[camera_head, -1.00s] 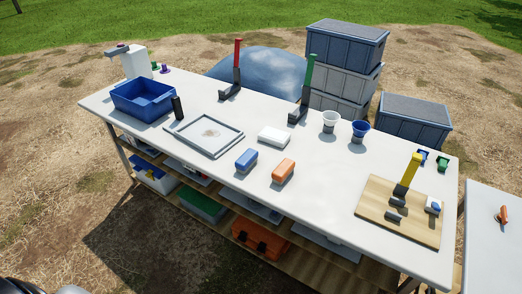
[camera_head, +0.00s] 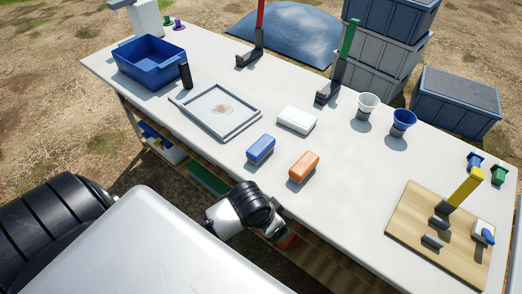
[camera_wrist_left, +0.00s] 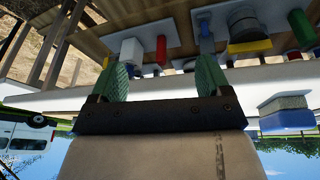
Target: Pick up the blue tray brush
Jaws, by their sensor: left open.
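The blue tray brush (camera_head: 261,149) lies on the white table near its front edge, left of an orange brush (camera_head: 304,166). A blue block with a grey layer, which looks like the same brush, shows at the right of the left wrist view (camera_wrist_left: 287,121), off to one side of the fingers. My left gripper (camera_wrist_left: 162,75) is open, its two green fingers apart with nothing between them. In the head view, my left wrist is at the table's front edge, below the brush, and its fingertips are mostly hidden. My right gripper is not in view.
A white block (camera_head: 297,120) and a shallow grey-rimmed tray (camera_head: 238,134) lie behind the brush. A blue tub (camera_head: 150,66), black cylinder (camera_head: 186,75), two cups (camera_head: 367,106) and a wooden board (camera_head: 410,245) are farther off. The table's front edge is close to my wrist.

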